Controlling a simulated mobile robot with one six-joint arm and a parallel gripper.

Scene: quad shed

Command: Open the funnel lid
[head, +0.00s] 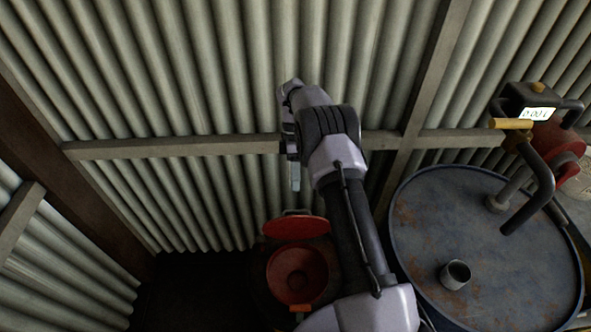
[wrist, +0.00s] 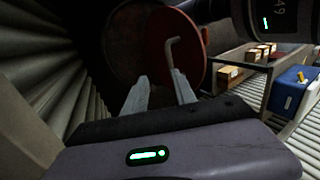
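The red funnel (head: 297,278) sits low at the wall in the head view, with its round bowl uncovered. Its red lid (head: 297,228) stands tilted up at the bowl's back edge. In the wrist view the lid (wrist: 161,30) is a red disc with a bent grey handle (wrist: 171,52) in front of it. My gripper (head: 295,178) points down above the lid in the head view, apart from it. In the wrist view my gripper's fingers (wrist: 160,75) are spread, with nothing seen held; the right fingertip overlaps the handle, and I cannot tell whether they touch.
A blue-grey drum (head: 430,235) stands at the right, with a small metal cup (head: 455,274) and a pump with a display (head: 537,114). Corrugated wall (head: 190,60) with a wooden rail is close behind my arm. The wrist view shows a shelf with boxes (wrist: 230,76) and a blue case (wrist: 291,90).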

